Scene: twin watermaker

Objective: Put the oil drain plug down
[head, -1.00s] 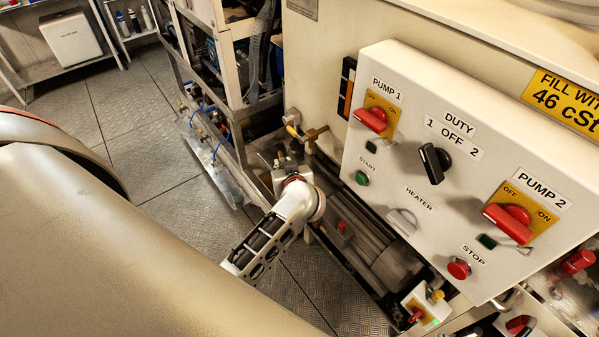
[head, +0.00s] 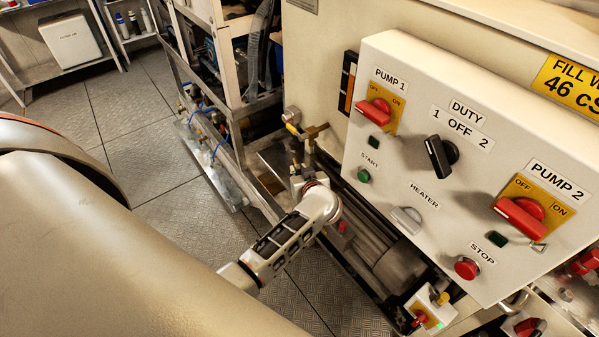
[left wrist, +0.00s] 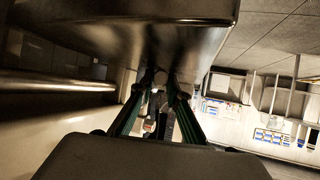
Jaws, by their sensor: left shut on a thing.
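My left gripper (head: 297,181) is beside the lower side of the beige tank, below a brass valve fitting (head: 314,131). In the left wrist view its two fingers (left wrist: 160,84) converge on something small and dark. I take this to be the oil drain plug, but it is too small and shaded to make out its shape. In the head view the plug is hidden by the gripper and wrist. My right gripper is in neither view.
The white control panel (head: 440,225) with red and black switches juts out right of my left arm. A metal frame with hoses (head: 225,150) stands left of it. Dark pipework (head: 350,245) lies below the panel. Tread-plate floor (head: 130,125) is clear at left.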

